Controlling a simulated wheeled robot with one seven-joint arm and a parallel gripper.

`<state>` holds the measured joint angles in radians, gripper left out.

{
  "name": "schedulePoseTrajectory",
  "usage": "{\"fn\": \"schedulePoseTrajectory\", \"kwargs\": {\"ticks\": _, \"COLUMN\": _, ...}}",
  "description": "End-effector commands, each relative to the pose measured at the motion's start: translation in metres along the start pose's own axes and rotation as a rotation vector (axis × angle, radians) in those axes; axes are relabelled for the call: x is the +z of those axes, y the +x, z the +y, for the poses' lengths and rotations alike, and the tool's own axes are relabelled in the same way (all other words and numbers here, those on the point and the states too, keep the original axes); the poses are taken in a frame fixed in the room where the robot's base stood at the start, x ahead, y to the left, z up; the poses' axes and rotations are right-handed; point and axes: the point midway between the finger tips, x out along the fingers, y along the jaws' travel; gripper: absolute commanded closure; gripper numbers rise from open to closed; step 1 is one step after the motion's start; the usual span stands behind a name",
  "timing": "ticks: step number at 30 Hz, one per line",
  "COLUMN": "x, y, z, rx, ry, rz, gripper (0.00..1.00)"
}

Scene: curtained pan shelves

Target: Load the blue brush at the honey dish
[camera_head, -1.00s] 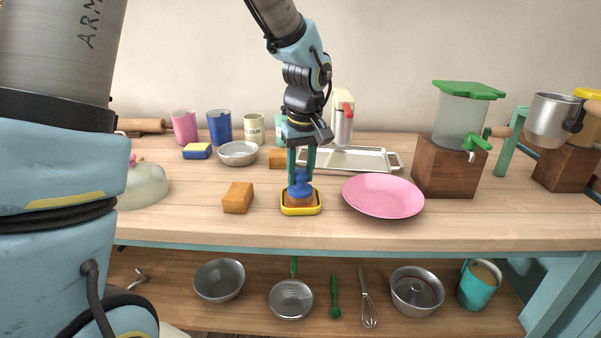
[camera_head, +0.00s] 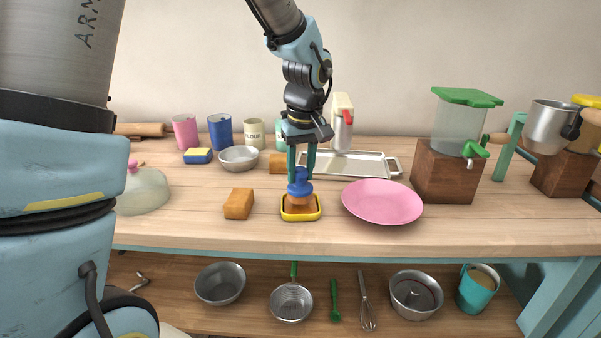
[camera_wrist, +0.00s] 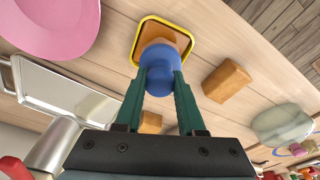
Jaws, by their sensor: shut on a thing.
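My gripper (camera_head: 301,172) points down and is shut on the blue brush (camera_head: 299,188), gripping it by its rounded blue handle. The brush is upright, with its tan lower end over the small yellow-rimmed honey dish (camera_head: 302,218). In the wrist view, the blue brush (camera_wrist: 159,62) sits between the green fingertips (camera_wrist: 160,82) and covers part of the amber inside of the dish (camera_wrist: 192,42). The lower end looks inside the rim, but I cannot tell how deep it is in the honey.
An orange-brown block (camera_head: 239,204) lies left of the dish, and a pink plate (camera_head: 382,202) lies close on its right. A metal tray (camera_head: 350,162) is behind. A dispenser on a wooden block (camera_head: 444,172) stands at right. The counter in front of the dish is clear.

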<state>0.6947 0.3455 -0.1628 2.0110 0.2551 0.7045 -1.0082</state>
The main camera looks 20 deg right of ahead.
Motion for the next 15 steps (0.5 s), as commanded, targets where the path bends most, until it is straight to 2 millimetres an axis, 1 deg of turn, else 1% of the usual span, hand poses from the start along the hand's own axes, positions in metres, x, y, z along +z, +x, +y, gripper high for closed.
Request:
{"fn": "schedulePoseTrajectory", "kwargs": {"ticks": 1, "x": -0.001, "y": -0.008, "z": 0.000, "rx": 0.001, "ry": 0.000, "rz": 0.001, "gripper": 1.00}}
{"fn": "schedulePoseTrajectory", "kwargs": {"ticks": 15, "x": -0.007, "y": -0.043, "z": 0.000, "rx": 0.001, "ry": 0.000, "rz": 0.002, "gripper": 1.00}}
